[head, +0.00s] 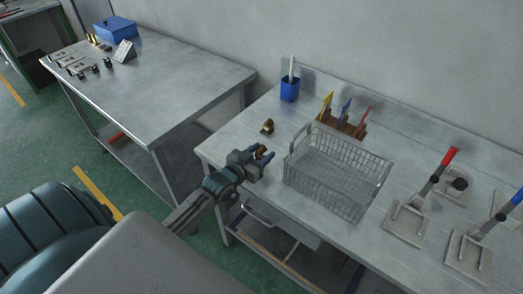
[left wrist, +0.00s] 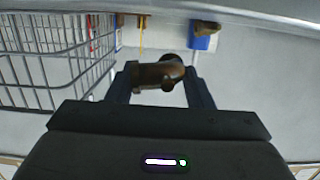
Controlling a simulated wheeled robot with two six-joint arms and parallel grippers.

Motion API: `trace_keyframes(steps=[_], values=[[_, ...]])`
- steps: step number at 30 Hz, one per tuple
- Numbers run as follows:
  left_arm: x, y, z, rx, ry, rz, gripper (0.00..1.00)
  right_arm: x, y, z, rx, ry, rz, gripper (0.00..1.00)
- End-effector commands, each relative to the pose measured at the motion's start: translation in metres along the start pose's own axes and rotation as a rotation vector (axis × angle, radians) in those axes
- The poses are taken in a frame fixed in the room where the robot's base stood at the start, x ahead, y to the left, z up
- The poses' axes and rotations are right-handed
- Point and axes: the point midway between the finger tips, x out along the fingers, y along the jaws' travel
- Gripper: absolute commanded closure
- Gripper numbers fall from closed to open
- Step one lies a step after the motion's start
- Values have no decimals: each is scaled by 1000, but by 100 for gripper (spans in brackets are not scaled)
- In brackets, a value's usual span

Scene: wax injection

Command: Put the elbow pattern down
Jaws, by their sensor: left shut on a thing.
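My left gripper (head: 260,157) is over the front left part of the right-hand table, left of the wire basket. It is shut on a brown elbow pattern, which shows between the two fingers in the left wrist view (left wrist: 158,75). In the head view the fingers partly hide this elbow. A second small brown elbow-shaped piece (head: 267,126) rests on the table behind the gripper; a similar brown piece (left wrist: 206,27) shows near the blue cup in the left wrist view. I cannot tell whether the held elbow touches the tabletop. My right gripper is not in view.
The wire basket (head: 335,172) stands close right of the gripper. A blue cup (head: 290,91) and a wooden rack with coloured tools (head: 344,123) stand behind. Metal plates with red and blue handles (head: 407,222) lie at right. Bare tabletop (head: 235,136) lies left of the second elbow.

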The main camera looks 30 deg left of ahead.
Motion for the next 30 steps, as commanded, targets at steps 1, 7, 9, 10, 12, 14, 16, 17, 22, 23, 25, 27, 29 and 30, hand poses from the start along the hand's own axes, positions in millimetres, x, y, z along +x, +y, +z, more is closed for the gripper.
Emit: trace_keyframes(steps=[1, 7, 9, 10, 12, 14, 16, 17, 22, 23, 25, 27, 29, 30], values=[[7, -5, 0, 1, 1, -1, 75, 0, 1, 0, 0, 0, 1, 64], [20, -14, 0, 1, 0, 0, 75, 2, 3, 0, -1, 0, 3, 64], [29, -20, -1, 1, 2, -1, 75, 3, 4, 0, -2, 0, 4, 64], [34, -23, -1, 0, 1, -1, 75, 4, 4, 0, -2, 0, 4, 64], [34, -21, 16, -3, -4, -1, 75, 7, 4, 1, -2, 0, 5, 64], [34, -21, 24, -3, -2, -1, 75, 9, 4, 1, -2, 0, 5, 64], [35, -21, 29, -2, -2, 0, 75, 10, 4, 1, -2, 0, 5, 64], [36, -21, 30, -1, -1, 0, 75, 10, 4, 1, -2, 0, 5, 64], [35, -21, 30, 0, 0, 0, 75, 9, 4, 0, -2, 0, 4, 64], [35, -21, 30, 0, 0, 0, 75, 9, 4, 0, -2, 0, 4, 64], [35, -21, 31, 0, 0, 0, 75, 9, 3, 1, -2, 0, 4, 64], [36, -21, 33, 0, 0, 0, 75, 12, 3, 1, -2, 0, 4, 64], [36, -21, 34, 0, -1, 0, 52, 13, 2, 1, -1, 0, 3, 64], [36, -21, 33, 0, -1, 0, 44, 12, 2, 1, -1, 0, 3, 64]])
